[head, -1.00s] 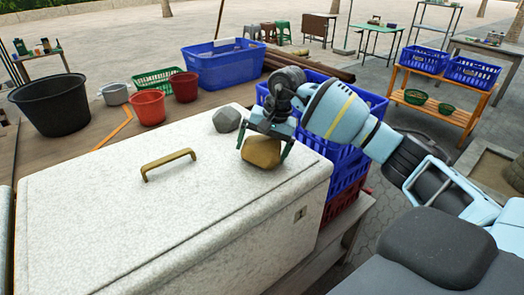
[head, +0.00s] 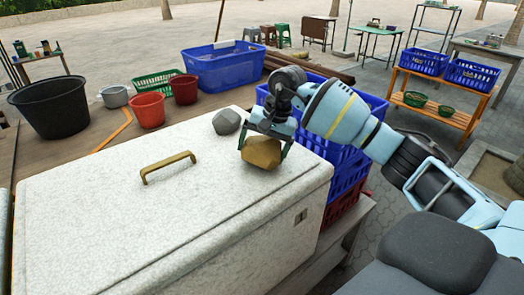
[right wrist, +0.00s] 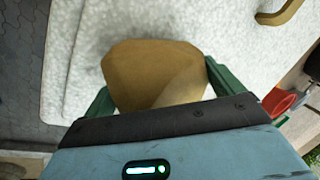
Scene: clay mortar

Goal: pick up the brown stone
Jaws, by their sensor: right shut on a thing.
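The brown stone (head: 261,152) is on the white speckled chest lid (head: 110,215), near its right edge in the head view. My right gripper (head: 264,150) comes down over it from above, with one finger on each side, shut on the stone. In the right wrist view the brown stone (right wrist: 155,75) sits between the two green fingers (right wrist: 157,88). I cannot tell whether its underside still touches the lid. My left gripper is not in view.
A grey stone (head: 227,121) lies on the lid just left of my right gripper. A brass handle (head: 168,166) stands up from the lid further left. Stacked blue crates (head: 348,172) stand close behind the chest's right side. The lid's near left part is clear.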

